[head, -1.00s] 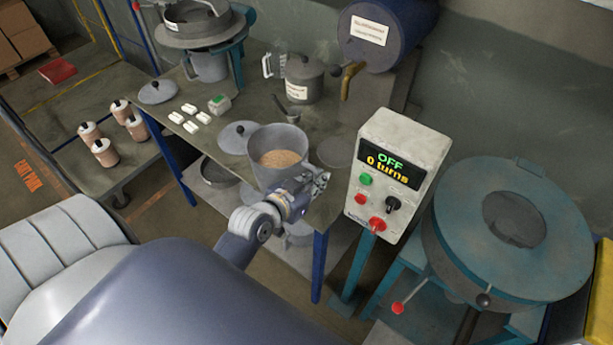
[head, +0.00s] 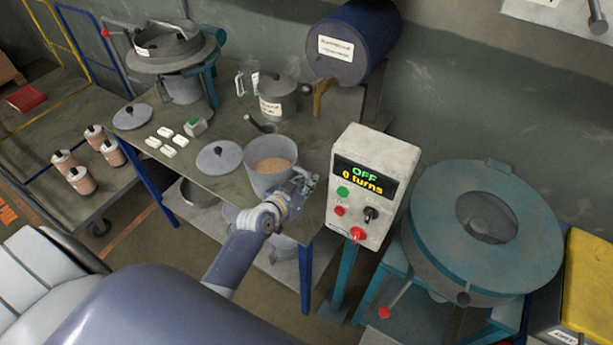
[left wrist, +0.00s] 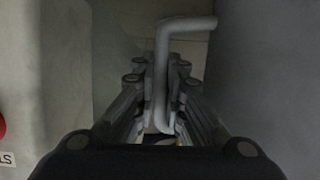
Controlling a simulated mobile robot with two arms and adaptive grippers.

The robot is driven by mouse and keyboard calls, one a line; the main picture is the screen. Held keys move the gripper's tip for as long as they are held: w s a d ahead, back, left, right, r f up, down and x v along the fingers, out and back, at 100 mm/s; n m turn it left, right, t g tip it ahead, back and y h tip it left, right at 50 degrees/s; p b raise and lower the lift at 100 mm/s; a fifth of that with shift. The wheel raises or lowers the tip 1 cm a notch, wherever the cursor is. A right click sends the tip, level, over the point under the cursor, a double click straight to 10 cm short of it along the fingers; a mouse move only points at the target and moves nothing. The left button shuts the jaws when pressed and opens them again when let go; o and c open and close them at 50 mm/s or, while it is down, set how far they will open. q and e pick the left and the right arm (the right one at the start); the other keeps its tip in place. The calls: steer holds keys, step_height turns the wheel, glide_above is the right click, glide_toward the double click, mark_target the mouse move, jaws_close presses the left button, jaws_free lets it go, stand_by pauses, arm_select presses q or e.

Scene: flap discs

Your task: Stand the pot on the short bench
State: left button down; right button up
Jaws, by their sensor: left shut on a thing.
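The pot (head: 268,182) is a grey, open, tapered vessel with brown grains inside. It is upright at the front right part of the grey bench with blue legs (head: 222,110); I cannot tell whether its base touches the bench. My left gripper (head: 299,188) is at the pot's right side, shut on its handle. In the left wrist view the bent grey handle (left wrist: 162,75) runs between the fingers, with the pot's grey wall (left wrist: 255,70) beside it. My right gripper is not in view.
A control box (head: 372,185) reading OFF, 0 turns stands close right of the gripper. A lid (head: 219,158), scoop (head: 261,125), labelled pot (head: 277,98) and white blocks lie on the bench. A trolley (head: 50,135) with several jars is left; a round teal machine (head: 485,230) is right.

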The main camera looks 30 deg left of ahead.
arm_select(q)
steer(key=shift+w+a+r, duration=0.1)
steer(key=shift+w+r, duration=0.1)
steer(key=shift+w, duration=0.05)
steer(key=c, duration=1.9)
jaws_free()
steer(key=shift+s+f, duration=0.25)
steer(key=shift+f, duration=0.1)
steer(key=shift+o, duration=1.2)
steer(key=shift+s+r, duration=0.1)
steer(key=b+v, duration=0.1)
steer(key=v, duration=1.1)
steer(key=shift+b, duration=0.35)
steer(key=shift+d, duration=0.2)
